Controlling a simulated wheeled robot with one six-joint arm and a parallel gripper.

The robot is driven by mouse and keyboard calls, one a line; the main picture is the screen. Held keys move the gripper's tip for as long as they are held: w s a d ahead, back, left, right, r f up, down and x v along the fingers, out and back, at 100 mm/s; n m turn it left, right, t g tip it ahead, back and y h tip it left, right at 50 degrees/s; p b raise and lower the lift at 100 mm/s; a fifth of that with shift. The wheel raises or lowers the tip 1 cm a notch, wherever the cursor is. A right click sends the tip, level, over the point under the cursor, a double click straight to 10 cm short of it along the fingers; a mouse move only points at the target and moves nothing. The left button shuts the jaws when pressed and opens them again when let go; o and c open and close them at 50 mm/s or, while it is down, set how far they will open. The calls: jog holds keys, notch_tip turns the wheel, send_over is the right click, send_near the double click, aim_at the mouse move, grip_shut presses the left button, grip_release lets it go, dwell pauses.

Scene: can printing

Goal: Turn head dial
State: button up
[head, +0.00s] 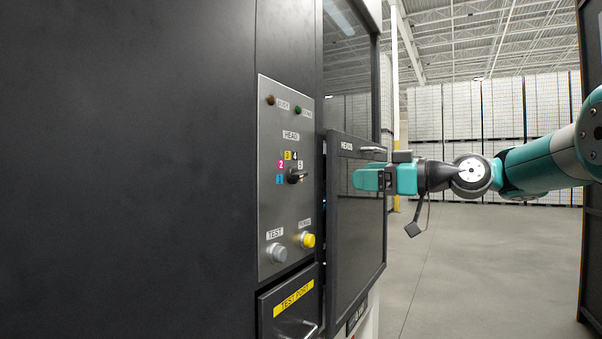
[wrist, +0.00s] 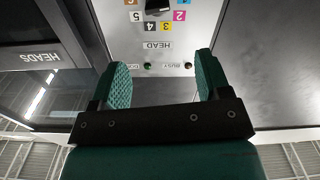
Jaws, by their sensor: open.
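The head dial (head: 296,176) is a black knob on the grey control panel (head: 275,215), under the "HEAD" label. My gripper (head: 362,179) is teal and to the right of the panel, apart from the dial. In the wrist view my gripper (wrist: 162,78) has its two fingers wide apart with nothing between them, facing the panel.
A dark "HEADS" door (head: 356,225) with a handle stands beside the panel, close to my gripper. The panel has a grey button (head: 278,252), a yellow button (head: 308,240) and two small lamps. Below is a "TEST PORT" drawer (head: 290,315). Open floor lies to the right.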

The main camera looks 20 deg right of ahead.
aim_at(304, 175)
jog(key=p+x, duration=0.7)
jog(key=x, duration=0.6)
jog(key=shift+w+r, duration=0.15)
jog(key=shift+w, duration=0.15)
jog(key=shift+w+a+f, duration=0.2)
jog(key=shift+w+a, duration=0.3)
jog(key=shift+a, duration=0.05)
jog(key=c, duration=0.9)
